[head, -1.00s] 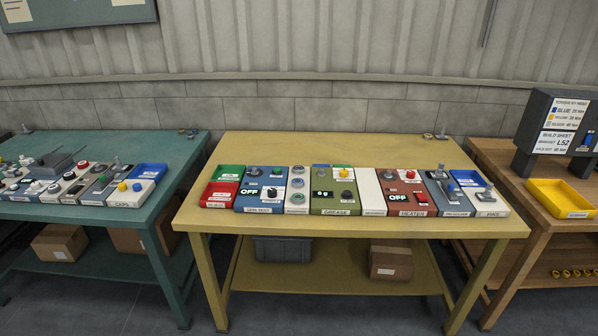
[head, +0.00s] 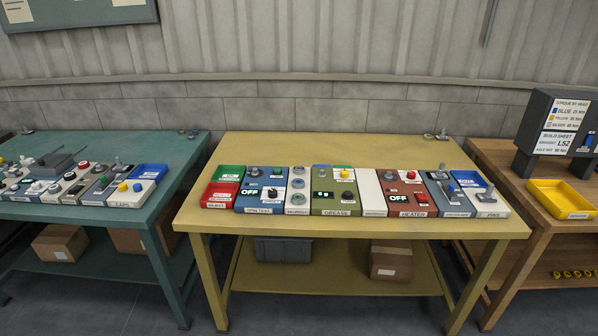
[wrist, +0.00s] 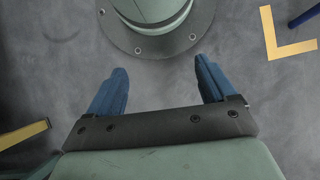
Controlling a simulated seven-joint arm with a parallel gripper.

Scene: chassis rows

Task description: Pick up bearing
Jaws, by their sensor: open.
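Several grey ring-shaped parts, which look like bearings (head: 297,183), sit in a column on a narrow pale module (head: 297,205) on the yellow table. The module's label is too small to read surely. My gripper (wrist: 160,70) shows only in the wrist view. Its two blue fingers are wide apart with nothing between them. It is above the grey floor, away from the tables, and no bearing shows in the wrist view.
The yellow table (head: 400,150) has a tight row of modules along its front, including a grease box (head: 336,203) beside the ring module. Its back half is mostly clear. A green table (head: 170,150) stands left. A wooden table with a yellow bin (head: 560,188) stands right.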

